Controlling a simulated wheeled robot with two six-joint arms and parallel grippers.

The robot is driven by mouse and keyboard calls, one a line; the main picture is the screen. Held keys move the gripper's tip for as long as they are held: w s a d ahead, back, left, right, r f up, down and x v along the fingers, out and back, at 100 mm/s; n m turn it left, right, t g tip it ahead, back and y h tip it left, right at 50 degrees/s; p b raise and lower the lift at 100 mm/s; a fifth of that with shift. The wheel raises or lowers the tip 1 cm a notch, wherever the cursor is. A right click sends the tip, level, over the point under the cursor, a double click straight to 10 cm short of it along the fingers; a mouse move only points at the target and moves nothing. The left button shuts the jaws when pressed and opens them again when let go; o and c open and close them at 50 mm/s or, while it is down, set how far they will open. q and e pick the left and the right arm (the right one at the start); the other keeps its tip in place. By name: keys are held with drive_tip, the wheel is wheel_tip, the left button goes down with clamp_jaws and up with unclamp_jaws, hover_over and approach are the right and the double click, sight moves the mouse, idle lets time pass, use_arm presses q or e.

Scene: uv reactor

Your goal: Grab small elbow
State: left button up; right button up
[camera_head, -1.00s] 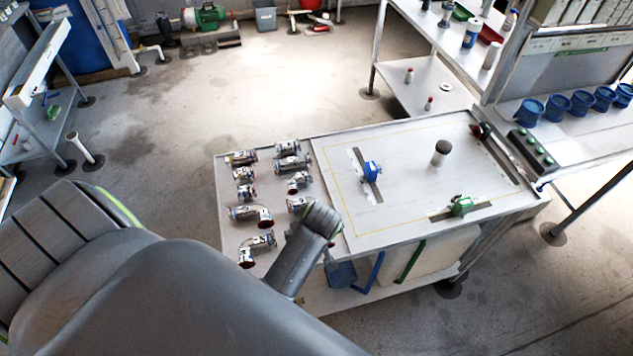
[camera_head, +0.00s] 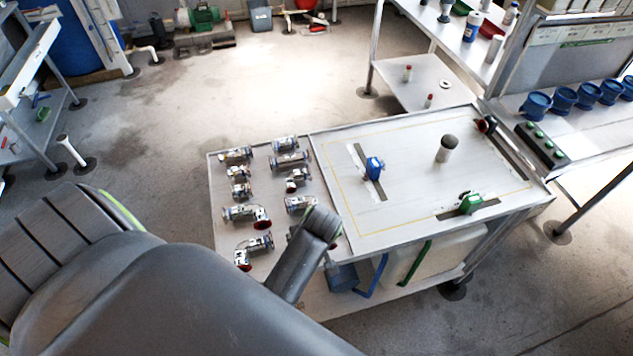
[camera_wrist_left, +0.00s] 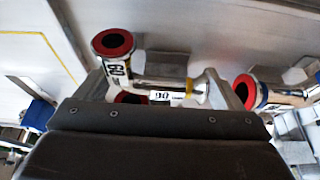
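Several metal pipe fittings with red-rimmed ends lie in two columns on the left part of the table in the head view. Smaller ones are a fitting at the left (camera_head: 240,190) and one in the right column (camera_head: 297,179). In the left wrist view, a silver elbow (camera_wrist_left: 150,84) with a red-rimmed mouth and "90" labels lies between the two grey fingers of my left gripper (camera_wrist_left: 165,92). The fingers look spread, with the elbow between them; contact is unclear. My right gripper is not in view.
Another red-ended fitting (camera_wrist_left: 245,92) lies close to the right finger in the wrist view. The right part of the table (camera_head: 410,195) carries a blue valve (camera_head: 375,168), a green valve (camera_head: 470,203) and a grey-capped cylinder (camera_head: 446,150). Shelving (camera_head: 585,120) stands at the right.

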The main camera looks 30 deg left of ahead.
use_arm(q)
drive_tip(key=c, duration=0.3)
